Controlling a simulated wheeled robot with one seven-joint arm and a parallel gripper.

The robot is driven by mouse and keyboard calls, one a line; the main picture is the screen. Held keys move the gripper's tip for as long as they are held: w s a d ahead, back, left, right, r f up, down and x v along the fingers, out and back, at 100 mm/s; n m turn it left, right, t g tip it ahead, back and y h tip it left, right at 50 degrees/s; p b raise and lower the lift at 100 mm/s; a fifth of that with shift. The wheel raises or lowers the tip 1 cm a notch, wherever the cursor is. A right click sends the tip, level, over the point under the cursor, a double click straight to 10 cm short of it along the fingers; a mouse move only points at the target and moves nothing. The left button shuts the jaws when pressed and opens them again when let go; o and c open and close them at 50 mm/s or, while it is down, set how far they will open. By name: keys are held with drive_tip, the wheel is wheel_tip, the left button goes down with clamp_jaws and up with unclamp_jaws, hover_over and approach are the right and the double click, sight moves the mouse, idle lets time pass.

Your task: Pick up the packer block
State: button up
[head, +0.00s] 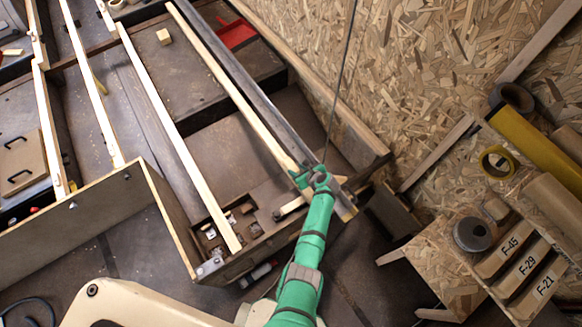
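A small pale wooden block (164,37), which looks like the packer block, lies on a dark panel inside the wooden frame at the upper left in the head view. It is apart from the pale slats on either side. My green-sleeved arm reaches up from the bottom centre. My gripper (320,180) is at its far end, over the near right end of the frame, well to the right of and nearer than the block. Its fingers cannot be made out, so I cannot tell whether it is open or shut.
Long pale slats (178,133) and a dark rail (240,68) cross the frame. A red dustpan-like object (236,32) lies beyond the rail. A compartment of small parts (228,227) is at the near edge. Tape rolls (475,234) and labelled bins (502,255) stand at right.

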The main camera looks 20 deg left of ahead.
sight(292, 167)
drive_tip(key=shift+x, duration=2.5)
drive_tip(key=shift+w+r, duration=0.1)
drive_tip(key=c, duration=0.7)
